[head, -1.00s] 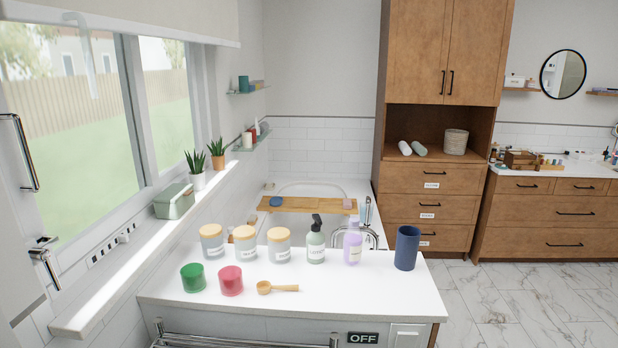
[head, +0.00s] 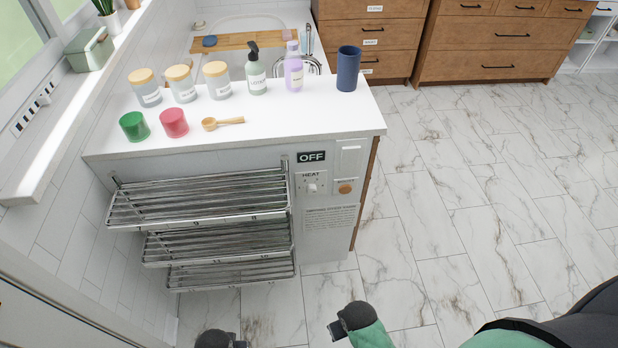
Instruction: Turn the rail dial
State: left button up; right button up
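A small white dial (head: 312,188) sits under the word HEAT on a panel at the right part of the white cabinet front. Above it a black sign (head: 311,156) reads OFF. The chrome towel rails (head: 205,197) hang in tiers to the left of the dial. My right gripper (head: 343,325) is low in the view, below the cabinet and well apart from the dial. My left gripper (head: 222,340) is at the bottom edge, partly cut off.
A round orange-brown knob (head: 345,188) sits right of the dial, below a white switch plate (head: 350,156). The countertop (head: 270,128) holds jars, bottles, a wooden scoop (head: 222,123) and a blue cup (head: 347,68). The marble floor (head: 450,190) to the right is clear.

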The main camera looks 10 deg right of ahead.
aim_at(311, 188)
jog(key=k+l, duration=0.1)
jog(key=l, duration=1.05)
jog(key=k+l+z, duration=0.1)
jog(key=l, duration=0.5)
